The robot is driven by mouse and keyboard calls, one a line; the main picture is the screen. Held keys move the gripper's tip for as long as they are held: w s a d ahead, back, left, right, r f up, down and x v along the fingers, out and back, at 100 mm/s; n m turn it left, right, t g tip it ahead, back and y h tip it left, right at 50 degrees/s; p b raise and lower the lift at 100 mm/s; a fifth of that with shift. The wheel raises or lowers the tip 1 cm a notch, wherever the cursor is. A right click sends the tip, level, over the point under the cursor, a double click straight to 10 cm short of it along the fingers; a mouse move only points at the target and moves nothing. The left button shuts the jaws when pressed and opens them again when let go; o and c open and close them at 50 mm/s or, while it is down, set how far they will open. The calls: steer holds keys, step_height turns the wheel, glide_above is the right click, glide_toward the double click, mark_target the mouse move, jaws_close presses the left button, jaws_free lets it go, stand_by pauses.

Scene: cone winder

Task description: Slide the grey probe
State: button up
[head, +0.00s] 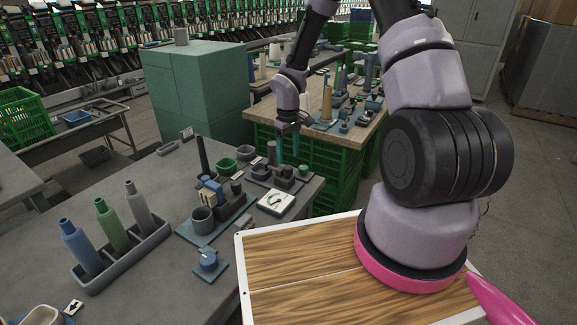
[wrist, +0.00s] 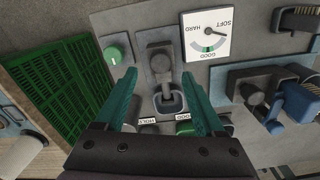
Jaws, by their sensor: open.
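In the head view the probe (head: 285,172) is small and partly hidden by my gripper. My gripper (wrist: 160,76) is open, its two teal fingers on either side of the probe with gaps visible. It also shows in the head view (head: 289,150), pointing down over the plate. I cannot tell how deep the fingertips reach. A white dial card (wrist: 207,37) marked HARD, SOFT and GOOD lies beside the plate; it also shows in the head view (head: 276,202).
A green knob (wrist: 115,54) sits left of the probe in the wrist view. A blue-grey fixture (wrist: 290,102) stands to the right. Green crates (head: 335,165) stand behind.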

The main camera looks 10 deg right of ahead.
mark_target(288, 167)
step_height(288, 167, down, 6)
steer(key=shift+r, duration=0.15)
jaws_close()
stand_by(1.5)
